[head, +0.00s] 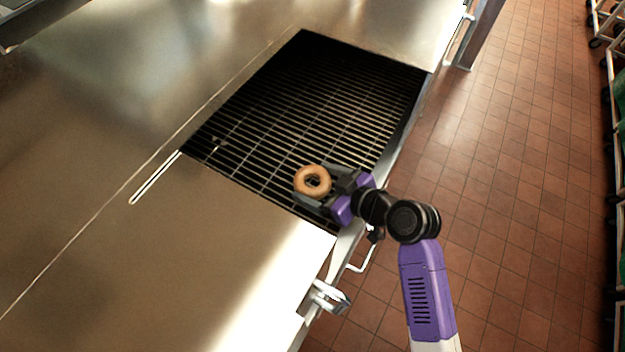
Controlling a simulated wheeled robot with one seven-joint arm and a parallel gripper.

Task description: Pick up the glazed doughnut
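The glazed doughnut (301,186) is a light brown ring near the front right corner of the dark wire grate (270,150). My gripper (318,186) reaches in from the right, with one finger on the far side of the doughnut and one on the near side. The doughnut sits between or just in front of the fingertips. Whether the fingers touch it, and whether it rests on the grate or hangs just above it, I cannot tell from this view.
Smooth steel counter (170,260) surrounds the grate at left and front. A metal handle or latch (328,298) sticks out at the counter's front edge. Red tiled floor (520,200) lies open to the right, with racks (612,90) at the far right edge.

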